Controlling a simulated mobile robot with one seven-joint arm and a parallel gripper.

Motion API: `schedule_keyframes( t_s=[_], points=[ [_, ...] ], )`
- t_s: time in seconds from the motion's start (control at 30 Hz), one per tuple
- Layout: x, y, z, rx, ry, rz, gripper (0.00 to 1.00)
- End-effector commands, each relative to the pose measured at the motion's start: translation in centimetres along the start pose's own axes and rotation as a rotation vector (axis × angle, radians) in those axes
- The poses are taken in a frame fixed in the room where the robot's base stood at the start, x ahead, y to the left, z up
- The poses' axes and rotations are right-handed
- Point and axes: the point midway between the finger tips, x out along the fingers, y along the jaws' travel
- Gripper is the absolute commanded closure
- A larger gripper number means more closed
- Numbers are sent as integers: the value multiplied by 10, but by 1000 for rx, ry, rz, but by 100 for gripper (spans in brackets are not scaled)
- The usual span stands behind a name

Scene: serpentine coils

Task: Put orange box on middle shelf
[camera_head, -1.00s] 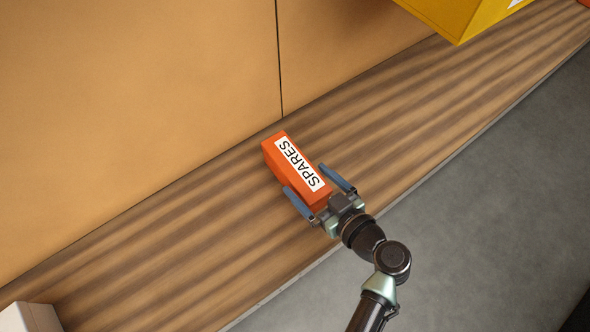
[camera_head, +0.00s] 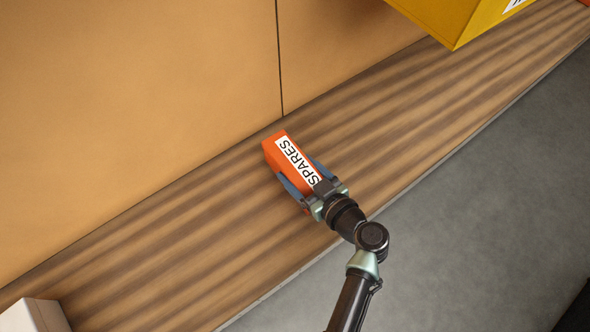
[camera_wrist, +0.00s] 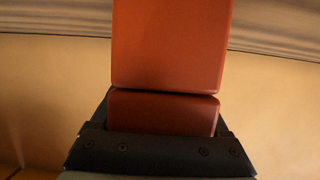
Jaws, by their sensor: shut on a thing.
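The orange box (camera_head: 285,153) with a white SPARES label lies on a wooden shelf surface (camera_head: 190,225). My gripper (camera_head: 297,172) has its blue fingers along both long sides of the box and is shut on it, covering the box's near end. In the wrist view the orange box (camera_wrist: 170,45) fills the upper middle, right in front of the gripper's dark palm. The fingertips are hard to make out there. I cannot tell which shelf level this board is.
A tan back panel (camera_head: 130,110) with a dark seam stands behind the board. A yellow box (camera_head: 450,20) is at the upper right, and a white box (camera_head: 35,316) at the lower left. The grey floor (camera_head: 480,200) lies beyond the front edge. The board beside the orange box is clear.

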Motion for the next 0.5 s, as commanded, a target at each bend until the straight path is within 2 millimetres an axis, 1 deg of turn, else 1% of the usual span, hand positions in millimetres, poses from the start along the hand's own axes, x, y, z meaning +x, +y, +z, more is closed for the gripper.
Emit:
schedule_keyframes(
  t_s=[0.03, 0.1, 0.17, 0.5],
  points=[
    [0, 0, 0, 0, 0, 0, 77],
    [0, 0, 0, 1, 0, 0, 90],
    [0, 0, 0, 1, 0, 1, 100],
    [0, 1, -2, -1, 3, 2, 100]
  ],
)
